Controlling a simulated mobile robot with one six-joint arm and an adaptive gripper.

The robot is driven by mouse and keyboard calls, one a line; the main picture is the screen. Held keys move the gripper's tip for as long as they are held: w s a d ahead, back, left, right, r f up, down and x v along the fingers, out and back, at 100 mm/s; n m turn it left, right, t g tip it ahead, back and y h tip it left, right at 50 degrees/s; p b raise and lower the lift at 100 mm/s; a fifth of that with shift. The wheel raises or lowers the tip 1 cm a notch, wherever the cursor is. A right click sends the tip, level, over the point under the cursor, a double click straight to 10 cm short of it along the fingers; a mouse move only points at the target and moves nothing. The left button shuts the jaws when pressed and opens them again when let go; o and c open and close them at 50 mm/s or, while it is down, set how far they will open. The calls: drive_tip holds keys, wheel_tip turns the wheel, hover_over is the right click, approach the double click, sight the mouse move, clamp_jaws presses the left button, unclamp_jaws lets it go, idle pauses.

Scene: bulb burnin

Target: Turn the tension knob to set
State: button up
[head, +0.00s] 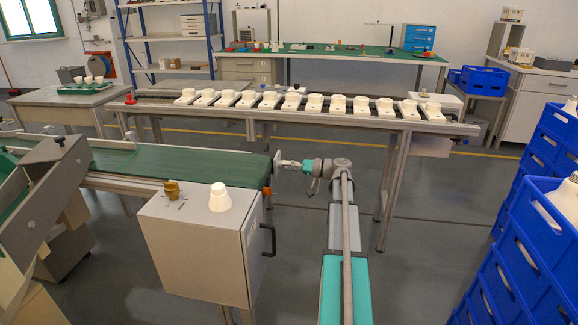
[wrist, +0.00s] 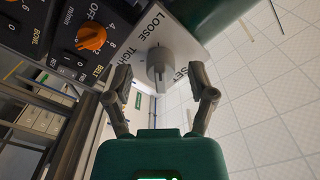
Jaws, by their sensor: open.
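The tension knob (wrist: 160,62) is grey with a raised bar grip. It sits on a grey panel in the wrist view, with the words LOOSE, TIGHT and SET printed around it. I cannot tell clearly which word it points at. My gripper (wrist: 160,84) is open, its two dark fingers spread to the left and right of the knob, with visible gaps and no clear contact. In the head view my gripper (head: 284,165) is at the right end of the green conveyor belt (head: 170,164); the knob cannot be made out there.
An orange dial (wrist: 91,36) and a rocker switch (wrist: 68,63) are on a dark panel left of the knob. In the head view, a grey cabinet (head: 200,250) stands in front of the belt. A long rail of white parts (head: 290,102) lies behind; blue crates (head: 530,220) are stacked right.

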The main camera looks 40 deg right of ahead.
clamp_jaws()
drive_tip(key=shift+d, duration=0.1)
idle(0.5)
